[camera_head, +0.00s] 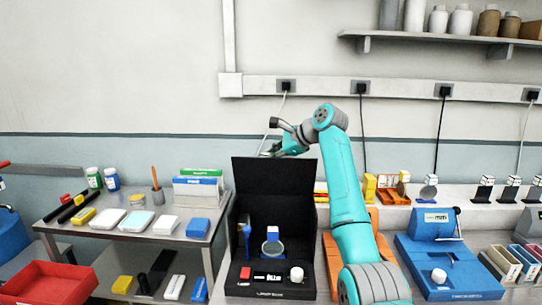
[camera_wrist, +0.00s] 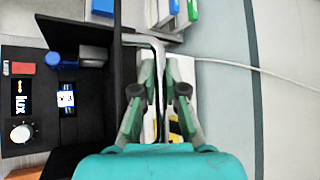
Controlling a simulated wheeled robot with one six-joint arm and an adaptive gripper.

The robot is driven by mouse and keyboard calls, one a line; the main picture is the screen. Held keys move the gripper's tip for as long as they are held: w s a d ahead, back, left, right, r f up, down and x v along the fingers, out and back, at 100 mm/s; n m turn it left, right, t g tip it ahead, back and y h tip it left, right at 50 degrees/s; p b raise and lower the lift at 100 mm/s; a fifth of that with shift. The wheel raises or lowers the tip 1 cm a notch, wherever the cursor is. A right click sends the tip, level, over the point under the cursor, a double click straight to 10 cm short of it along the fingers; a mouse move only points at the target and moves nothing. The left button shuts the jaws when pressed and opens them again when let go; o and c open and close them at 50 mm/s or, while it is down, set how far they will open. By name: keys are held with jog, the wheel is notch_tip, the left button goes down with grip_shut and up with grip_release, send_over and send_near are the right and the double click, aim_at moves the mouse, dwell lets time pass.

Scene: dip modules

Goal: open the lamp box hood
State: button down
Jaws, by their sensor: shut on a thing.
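The black lamp box (camera_head: 237,270) stands on the bench with its hood (camera_head: 270,175) raised, standing roughly upright at the back. In the wrist view the hood (camera_wrist: 118,75) is seen nearly edge-on, with a bent silver handle (camera_wrist: 157,60) on it. My gripper (camera_head: 268,152) is at the hood's top edge in the head view. In the wrist view my gripper (camera_wrist: 160,85) has its fingers shut around the handle. The box front carries a red button (camera_wrist: 23,69), a lux display (camera_wrist: 21,98) and a white knob (camera_wrist: 21,133). The exact grip on the handle is partly hidden.
Inside the box are a blue item (camera_head: 247,236) and a round-topped stand (camera_head: 272,241). A blue device (camera_head: 445,270) stands to the right. A trolley (camera_head: 140,240) with bottles and small boxes is on the left. The wall is close behind the hood.

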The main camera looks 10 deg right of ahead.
jog(key=c, duration=1.5)
grip_release()
jog(key=v, duration=1.2)
jog(key=shift+r, duration=0.15)
